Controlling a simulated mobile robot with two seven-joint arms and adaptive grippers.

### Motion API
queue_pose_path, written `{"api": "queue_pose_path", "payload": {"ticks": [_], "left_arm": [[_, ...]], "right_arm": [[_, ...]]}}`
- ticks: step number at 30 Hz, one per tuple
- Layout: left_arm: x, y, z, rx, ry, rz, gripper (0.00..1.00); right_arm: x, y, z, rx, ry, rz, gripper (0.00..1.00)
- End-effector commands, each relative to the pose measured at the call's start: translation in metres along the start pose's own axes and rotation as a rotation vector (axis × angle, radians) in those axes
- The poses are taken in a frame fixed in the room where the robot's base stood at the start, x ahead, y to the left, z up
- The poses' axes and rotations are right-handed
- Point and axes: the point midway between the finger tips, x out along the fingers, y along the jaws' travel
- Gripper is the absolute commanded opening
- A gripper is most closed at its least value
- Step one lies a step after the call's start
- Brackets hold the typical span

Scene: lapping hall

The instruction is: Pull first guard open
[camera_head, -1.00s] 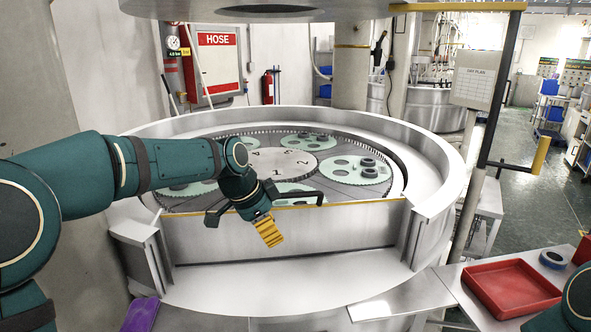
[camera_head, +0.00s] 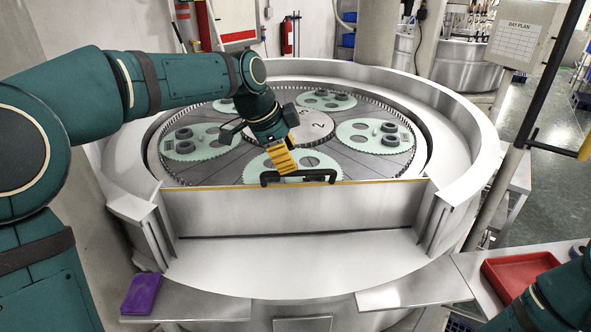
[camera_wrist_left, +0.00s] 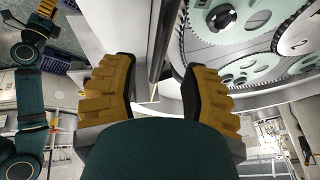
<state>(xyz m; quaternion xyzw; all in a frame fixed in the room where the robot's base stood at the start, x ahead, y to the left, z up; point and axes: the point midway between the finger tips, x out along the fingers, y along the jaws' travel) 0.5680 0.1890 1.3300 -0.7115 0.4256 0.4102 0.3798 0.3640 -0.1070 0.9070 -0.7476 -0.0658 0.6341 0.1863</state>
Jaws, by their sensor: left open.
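The first guard (camera_head: 300,212) is a grey metal panel with a yellow top edge across the front of the round lapping machine. It stands upright. Its black handle (camera_head: 300,178) sits at the top edge. My left gripper (camera_head: 283,162) is open, with yellow fingers over the middle of the handle in the head view and partly hiding it. In the left wrist view the spread fingers (camera_wrist_left: 160,88) have a dark upright bar and pale metal beyond the gap; I cannot tell whether they touch the handle. My right gripper (camera_wrist_left: 43,14) shows small at the top left there, its jaws unclear.
Green gear carriers with dark rings lie on the machine plate (camera_head: 305,126) behind the guard. A purple block (camera_head: 142,293) lies on the front left ledge. A red tray (camera_head: 518,272) stands at the right. A pole with a day-plan board (camera_head: 516,40) rises at the right.

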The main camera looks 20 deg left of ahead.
Motion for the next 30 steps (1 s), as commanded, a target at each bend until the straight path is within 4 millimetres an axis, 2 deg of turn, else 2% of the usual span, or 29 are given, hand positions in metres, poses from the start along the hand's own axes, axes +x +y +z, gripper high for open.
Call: {"api": "queue_pose_path", "payload": {"ticks": [3,9,21,22,25,26,30], "left_arm": [[0.021,0.001,0.000,0.000,-0.001,0.003,0.45],[0.043,0.000,0.000,0.000,0.000,0.001,0.45],[0.049,0.000,0.000,0.000,0.000,0.000,0.45],[0.049,0.000,0.000,0.000,0.000,0.000,0.41],[0.049,0.000,0.000,0.000,0.000,0.000,0.06],[0.049,0.000,0.000,-0.001,0.000,0.000,0.00],[0.049,0.000,0.000,0.000,0.000,0.000,0.00]], "right_arm": [[0.001,0.000,0.000,0.000,0.000,0.000,0.47],[0.001,0.000,0.000,0.000,0.000,0.000,0.47],[0.001,0.000,0.000,0.000,0.000,0.000,0.47],[0.001,0.000,0.000,0.000,0.000,0.000,0.47],[0.001,0.000,0.000,0.000,0.000,0.000,0.47],[0.001,0.000,0.000,0.000,0.000,0.000,0.47],[0.001,0.000,0.000,0.000,0.000,0.000,0.47]]}}
